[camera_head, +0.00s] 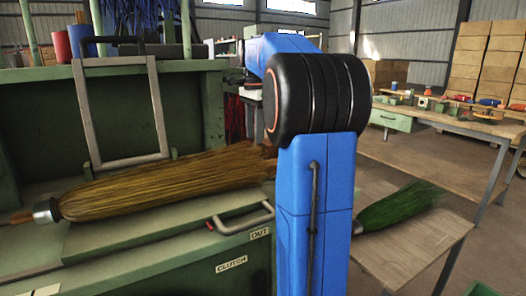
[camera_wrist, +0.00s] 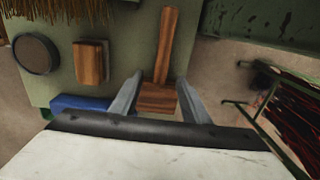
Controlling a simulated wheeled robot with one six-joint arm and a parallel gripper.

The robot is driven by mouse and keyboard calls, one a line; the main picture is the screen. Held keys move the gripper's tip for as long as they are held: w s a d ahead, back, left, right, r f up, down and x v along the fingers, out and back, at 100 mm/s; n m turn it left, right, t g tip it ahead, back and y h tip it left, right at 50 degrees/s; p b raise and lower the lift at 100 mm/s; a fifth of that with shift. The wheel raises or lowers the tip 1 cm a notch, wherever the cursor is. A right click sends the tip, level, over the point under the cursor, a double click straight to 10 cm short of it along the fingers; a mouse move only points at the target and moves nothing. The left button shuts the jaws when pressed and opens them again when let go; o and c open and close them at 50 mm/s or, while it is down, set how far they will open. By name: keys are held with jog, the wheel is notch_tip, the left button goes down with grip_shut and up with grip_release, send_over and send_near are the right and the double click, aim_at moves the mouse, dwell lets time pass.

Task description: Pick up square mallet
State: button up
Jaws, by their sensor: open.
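The square mallet is in the wrist view, with a wooden handle (camera_wrist: 167,45) running up the picture and a blocky wooden head (camera_wrist: 157,99) at its lower end. It lies on a pale green surface (camera_wrist: 130,60). My gripper (camera_wrist: 160,79) is open, with one grey finger on each side of the head. I cannot tell whether the fingers touch it or how far above the surface they are. In the head view my blue arm fills the middle, and neither the mallet nor my gripper shows.
Beside the mallet are a wooden block (camera_wrist: 90,62), a round dark disc (camera_wrist: 36,53) and a blue object (camera_wrist: 85,103). In the head view a straw broom (camera_head: 165,183) lies on the green machine (camera_head: 165,260). A green-bristled broom (camera_head: 400,205) lies on a wooden table (camera_head: 425,240).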

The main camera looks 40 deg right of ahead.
aim_at(254, 148)
jog(key=shift+f, duration=2.6)
jog(key=shift+c, duration=0.3)
jog(key=shift+w, duration=0.1)
grip_shut()
